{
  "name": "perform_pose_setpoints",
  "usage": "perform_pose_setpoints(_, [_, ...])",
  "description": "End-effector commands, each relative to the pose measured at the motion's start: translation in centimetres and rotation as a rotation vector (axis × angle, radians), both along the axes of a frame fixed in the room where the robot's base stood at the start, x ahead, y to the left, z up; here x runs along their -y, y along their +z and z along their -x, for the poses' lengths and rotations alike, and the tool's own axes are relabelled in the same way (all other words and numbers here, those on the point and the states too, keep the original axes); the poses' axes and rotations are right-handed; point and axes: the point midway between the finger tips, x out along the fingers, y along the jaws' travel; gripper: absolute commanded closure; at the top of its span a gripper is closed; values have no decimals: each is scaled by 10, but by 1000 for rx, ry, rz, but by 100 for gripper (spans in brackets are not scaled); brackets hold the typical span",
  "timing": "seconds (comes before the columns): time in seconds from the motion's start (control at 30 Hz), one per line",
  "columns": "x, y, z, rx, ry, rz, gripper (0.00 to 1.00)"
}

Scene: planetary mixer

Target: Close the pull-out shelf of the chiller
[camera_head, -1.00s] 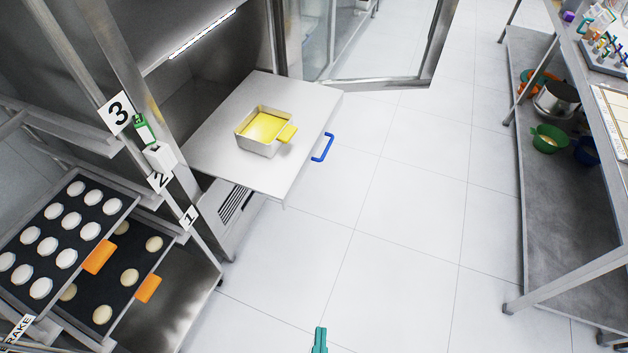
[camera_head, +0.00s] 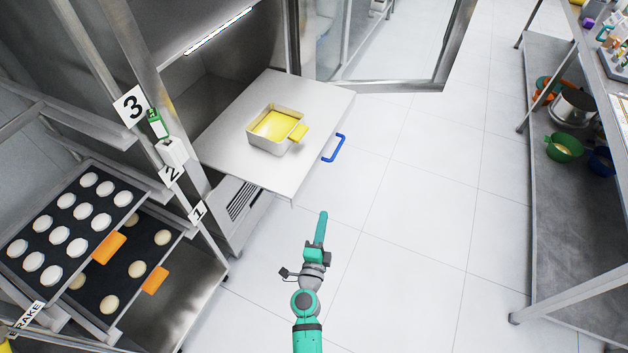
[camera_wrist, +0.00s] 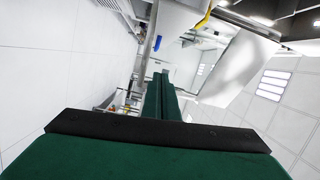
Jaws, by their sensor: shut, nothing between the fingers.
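The chiller's pull-out shelf (camera_head: 225,147) is a flat steel slab that sticks out of the open cabinet on the left side of the head view. A blue handle (camera_head: 334,148) is on its front edge. A steel pan with yellow contents (camera_head: 275,128) and a yellow grip sits on the shelf. My gripper (camera_head: 322,214) is shut and empty, in front of and below the handle in the picture, apart from it. In the wrist view my gripper's green fingers (camera_wrist: 161,78) lie together, and the blue handle (camera_wrist: 157,43) shows just above them.
The chiller's glass door (camera_head: 390,45) stands open behind the shelf. A rack with trays of dough rounds (camera_head: 75,222) is at the left. A steel table with a lower shelf (camera_head: 565,230) runs along the right. The floor (camera_head: 420,240) between is clear.

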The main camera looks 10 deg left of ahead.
Motion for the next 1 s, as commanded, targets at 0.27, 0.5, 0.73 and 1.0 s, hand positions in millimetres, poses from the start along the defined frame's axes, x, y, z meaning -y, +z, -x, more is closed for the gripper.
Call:
perform_pose_setpoints(0.27, [-14,5,-41,6,4,-129,100])
perform_pose_setpoints(0.5, [-12,6,-67,8,4,-134,100])
perform_pose_setpoints(0.73, [-9,6,-107,7,3,-132,100])
perform_pose_setpoints(1.0, [-17,5,-143,6,8,-131,100])
